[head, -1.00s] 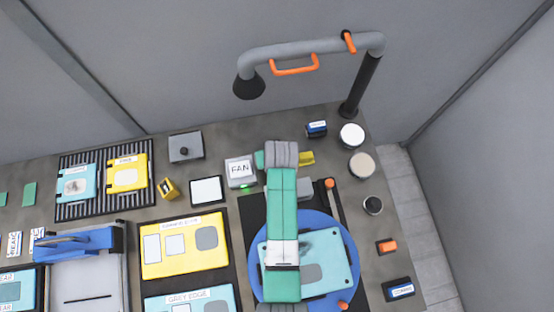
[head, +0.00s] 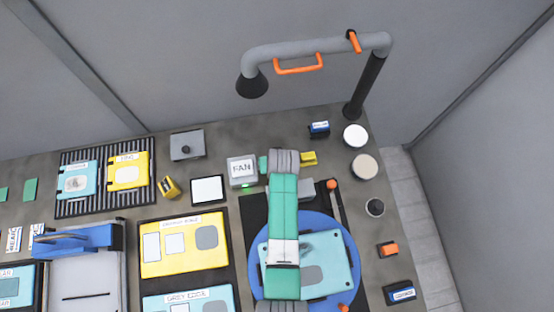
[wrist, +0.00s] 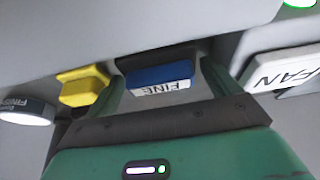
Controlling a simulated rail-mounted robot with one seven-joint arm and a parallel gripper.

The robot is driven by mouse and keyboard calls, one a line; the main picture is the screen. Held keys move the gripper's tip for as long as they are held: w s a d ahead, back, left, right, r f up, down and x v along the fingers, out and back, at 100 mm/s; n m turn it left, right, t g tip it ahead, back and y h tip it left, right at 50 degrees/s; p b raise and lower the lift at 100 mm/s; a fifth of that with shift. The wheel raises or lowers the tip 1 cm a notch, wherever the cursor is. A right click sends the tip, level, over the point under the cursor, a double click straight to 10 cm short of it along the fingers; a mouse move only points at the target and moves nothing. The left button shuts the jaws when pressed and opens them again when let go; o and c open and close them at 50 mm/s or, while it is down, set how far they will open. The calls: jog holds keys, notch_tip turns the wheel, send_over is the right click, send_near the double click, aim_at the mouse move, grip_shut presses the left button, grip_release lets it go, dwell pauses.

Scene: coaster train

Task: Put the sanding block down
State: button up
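The sanding block (wrist: 160,75), blue with a dark top and a white FINE label, sits between the fingers of my gripper (wrist: 165,85) in the wrist view. The fingers press close on both its sides. The label reads upside down there. In the head view my gripper (head: 283,165) is over the back of the workbench, between the FAN box and a yellow piece. My wrist hides the held block there. Whether the block's underside touches the bench cannot be told.
The FAN box (head: 242,170) is just left and the yellow piece (head: 309,158) just right. A blue turntable (head: 350,260) with a light-blue plate lies under my arm.

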jog(key=shift+r, duration=0.3)
jog(key=p+v, duration=0.2)
jog(key=v, duration=0.9)
jog(key=shift+s+r, duration=0.15)
jog(key=shift+r, duration=0.2)
jog(key=shift+r, duration=0.1)
